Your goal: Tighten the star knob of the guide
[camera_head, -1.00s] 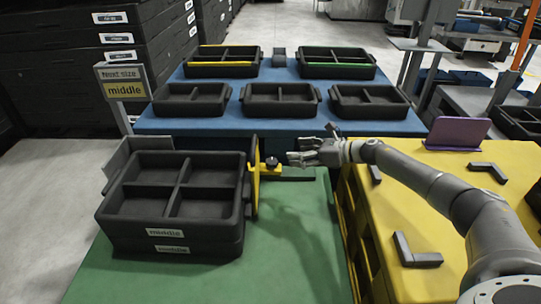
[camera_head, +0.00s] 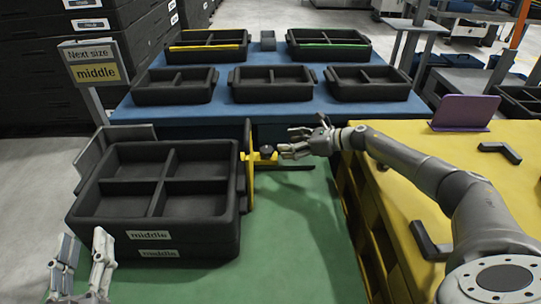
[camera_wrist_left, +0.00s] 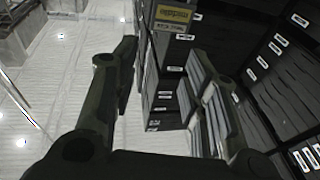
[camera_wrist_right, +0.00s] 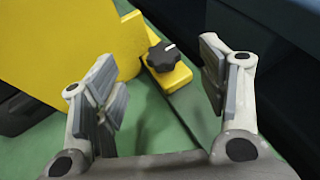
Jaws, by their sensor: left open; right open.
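The black star knob (camera_wrist_right: 164,56) sits on the foot of the yellow guide (camera_wrist_right: 90,45), which shows clearly in the right wrist view. In the head view the knob (camera_head: 267,151) is right of the guide's upright plate (camera_head: 249,165), against the stacked black trays (camera_head: 150,229). My right gripper (camera_head: 281,147) is open beside the knob. In the right wrist view the knob lies ahead, between the open fingers (camera_wrist_right: 165,85) of this gripper, and they do not touch it. My left gripper (camera_head: 84,262) is open and empty at the lower left, in front of the trays.
The stacked trays are labelled "middle" and stand on the green table (camera_head: 295,235). A sign (camera_head: 90,64) reads "Next size middle". More trays stand on the blue table (camera_head: 273,110) behind. A yellow table (camera_head: 440,180) with a purple stand (camera_head: 465,110) is at right.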

